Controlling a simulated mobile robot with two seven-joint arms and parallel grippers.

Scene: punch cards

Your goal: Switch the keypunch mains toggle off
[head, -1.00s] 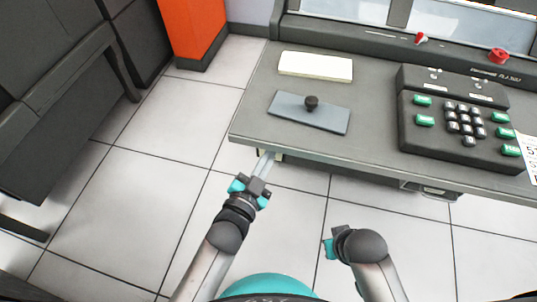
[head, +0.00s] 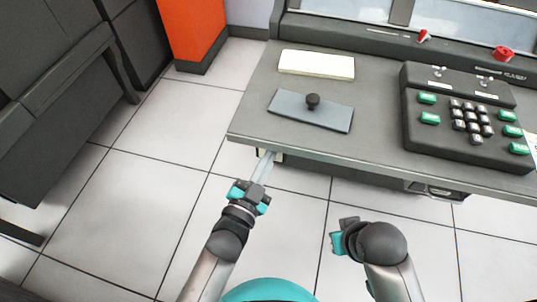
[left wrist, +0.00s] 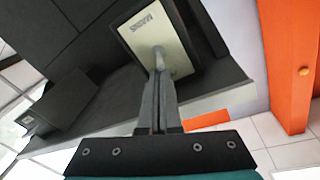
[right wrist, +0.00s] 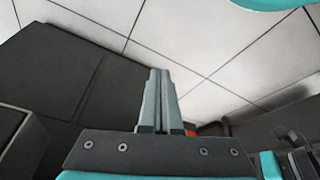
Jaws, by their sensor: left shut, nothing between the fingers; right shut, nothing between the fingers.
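The mains switch has a cream plate (left wrist: 143,30) lettered MAINS, seen in the left wrist view on a dark housing, with a pale toggle lever (left wrist: 177,64) sticking out. In the head view the plate shows only as a small pale patch (head: 278,157) under the desk's front edge. My left gripper (head: 270,156) is shut and empty, its fingers reaching under that edge. In the left wrist view its fingertips (left wrist: 160,76) are right at the lever; I cannot tell if they touch it. My right gripper (head: 338,238) is shut and empty in front of the desk, away from the switch.
The keypunch desk (head: 245,125) carries a cream card stack (head: 317,64), a grey plate with a black knob (head: 312,101) and a dark keypad (head: 465,118). An orange column (head: 192,30) and dark cabinets (head: 60,90) stand at the left. The floor between is clear.

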